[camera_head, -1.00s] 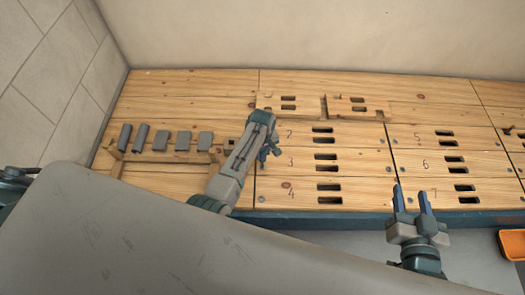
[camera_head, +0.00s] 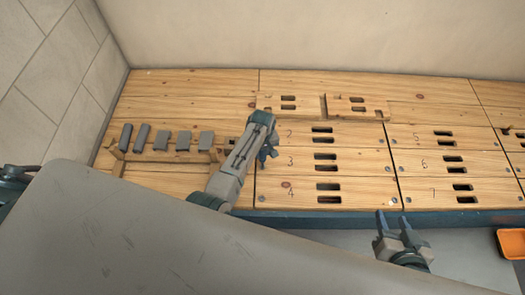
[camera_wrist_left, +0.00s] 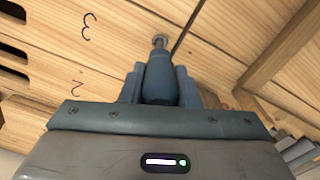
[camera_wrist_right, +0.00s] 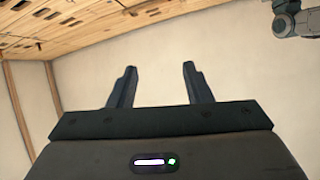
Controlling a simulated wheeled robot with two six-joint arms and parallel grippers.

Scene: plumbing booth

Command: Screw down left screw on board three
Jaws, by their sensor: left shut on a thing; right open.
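Board three (camera_head: 350,156), a wooden board marked 3 with two dark slots, lies between boards 2 and 4. My left gripper (camera_head: 268,156) is over its left end and hides that end in the head view. In the left wrist view my left gripper (camera_wrist_left: 160,90) is shut on a blue screwdriver (camera_wrist_left: 159,78). A small grey metal piece (camera_wrist_left: 160,41) shows at the screwdriver's tip, near board three's left edge. I cannot tell whether it is a screw head or the bit, or whether it touches. My right gripper (camera_head: 393,214) is open and empty, off the boards' front edge.
Several grey blocks (camera_head: 160,140) stand on a wooden rack at the left. Board 4 (camera_head: 365,188) lies in front of board three, and board 6 (camera_head: 420,163) is to the right. Two boards at the back have slots. An orange bin (camera_head: 511,243) is at the right edge.

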